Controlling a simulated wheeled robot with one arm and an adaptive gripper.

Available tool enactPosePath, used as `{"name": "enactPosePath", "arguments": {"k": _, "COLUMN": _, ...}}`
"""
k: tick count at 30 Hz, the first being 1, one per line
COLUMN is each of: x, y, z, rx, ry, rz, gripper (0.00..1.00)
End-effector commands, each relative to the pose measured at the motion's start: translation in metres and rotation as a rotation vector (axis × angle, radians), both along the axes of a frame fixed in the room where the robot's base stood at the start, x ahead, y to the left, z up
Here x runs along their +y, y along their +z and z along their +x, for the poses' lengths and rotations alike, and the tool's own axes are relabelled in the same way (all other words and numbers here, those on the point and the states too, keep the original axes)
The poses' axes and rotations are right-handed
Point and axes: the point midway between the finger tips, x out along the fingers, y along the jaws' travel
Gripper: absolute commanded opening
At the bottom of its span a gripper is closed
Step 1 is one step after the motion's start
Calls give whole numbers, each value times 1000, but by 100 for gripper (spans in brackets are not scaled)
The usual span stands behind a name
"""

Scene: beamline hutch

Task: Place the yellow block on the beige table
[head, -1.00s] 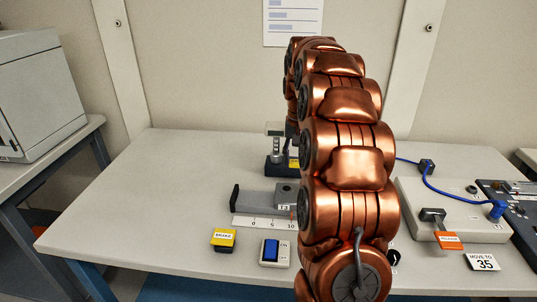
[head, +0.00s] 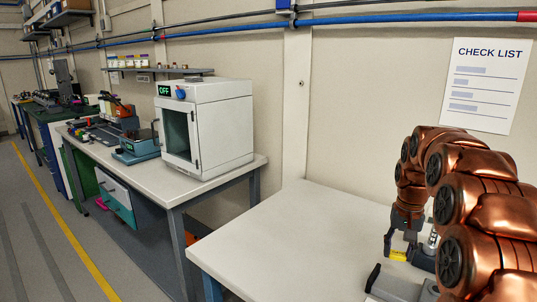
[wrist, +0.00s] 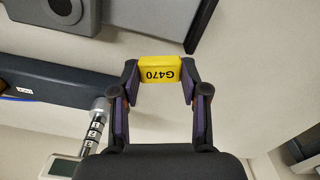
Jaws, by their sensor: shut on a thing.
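The yellow block (wrist: 160,69), marked G470, is between the two fingertips of my gripper (wrist: 160,78) in the wrist view. My gripper is shut on it. In the head view my gripper (head: 398,247) points down over the near pale table (head: 285,245), with the yellow block (head: 397,255) at its tips. I cannot tell how far the block is above the surface. A second pale-topped table (head: 225,183) stands further left. I cannot tell from colour alone which one is the beige table.
A grey device with a black handle (head: 373,277) lies close to my gripper. A white oven (head: 212,130) and a blue-grey instrument (head: 135,149) stand on the further table. The near table's left part is clear. Open floor (head: 60,225) lies at left.

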Motion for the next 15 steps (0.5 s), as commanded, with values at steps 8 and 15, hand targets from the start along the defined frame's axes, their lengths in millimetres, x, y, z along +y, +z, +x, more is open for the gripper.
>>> {"name": "enactPosePath", "arguments": {"k": 8, "x": 87, "y": -13, "z": 24, "rx": -3, "ry": 204, "rz": 0, "gripper": 23}}
{"name": "enactPosePath", "arguments": {"k": 15, "x": 146, "y": -22, "z": 30, "rx": -2, "ry": 339, "rz": 0, "gripper": 23}}
